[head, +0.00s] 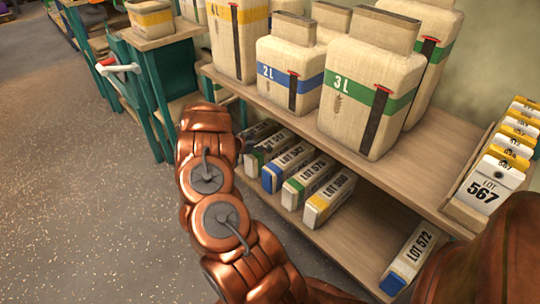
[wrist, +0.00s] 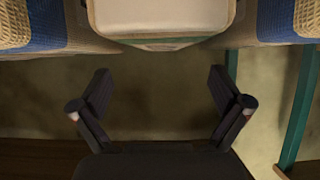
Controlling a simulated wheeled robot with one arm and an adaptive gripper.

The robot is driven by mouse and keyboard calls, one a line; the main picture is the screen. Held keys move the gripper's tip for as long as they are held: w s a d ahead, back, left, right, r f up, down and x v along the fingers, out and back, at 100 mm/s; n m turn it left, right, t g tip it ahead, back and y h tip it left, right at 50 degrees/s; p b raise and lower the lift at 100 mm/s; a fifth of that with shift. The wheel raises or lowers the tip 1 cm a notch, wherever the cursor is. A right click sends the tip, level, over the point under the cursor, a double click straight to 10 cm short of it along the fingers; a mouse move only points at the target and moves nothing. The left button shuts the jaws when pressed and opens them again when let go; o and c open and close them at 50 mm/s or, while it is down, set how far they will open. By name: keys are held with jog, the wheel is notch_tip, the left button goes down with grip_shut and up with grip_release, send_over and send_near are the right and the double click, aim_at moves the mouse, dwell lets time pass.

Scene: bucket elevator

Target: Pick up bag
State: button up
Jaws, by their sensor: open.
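Several cloth bag-like containers stand upright on the upper shelf in the head view. One has a blue band and "2L" (head: 291,75), one a green band and "3L" (head: 369,95), and one a yellow band and "4L" (head: 237,40). My gripper (wrist: 160,75) is open and empty in the wrist view, its two dark fingers spread apart. A pale object with a green edge (wrist: 163,18) is at the top, ahead of the fingers and apart from them. Woven, blue-banded objects (wrist: 30,28) flank it. I cannot tell which bags these are. The fingers do not show in the head view.
The wooden upper shelf (head: 290,122) overhangs a lower shelf with several "LOT" boxes (head: 305,181). A tray of lot cards (head: 495,180) stands at the right. A teal frame with a crank (head: 120,68) is at the upper left. The floor at left is clear.

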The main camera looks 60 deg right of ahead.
aim_at(269, 144)
jog(key=b+x, duration=0.1)
jog(key=x, duration=0.3)
jog(key=shift+w+f+b, duration=0.1)
jog(key=shift+f+b, duration=0.25)
jog(key=shift+f, duration=0.15)
jog(key=shift+d+f, duration=0.15)
jog(key=shift+d, duration=0.3)
jog(key=c, duration=1.8)
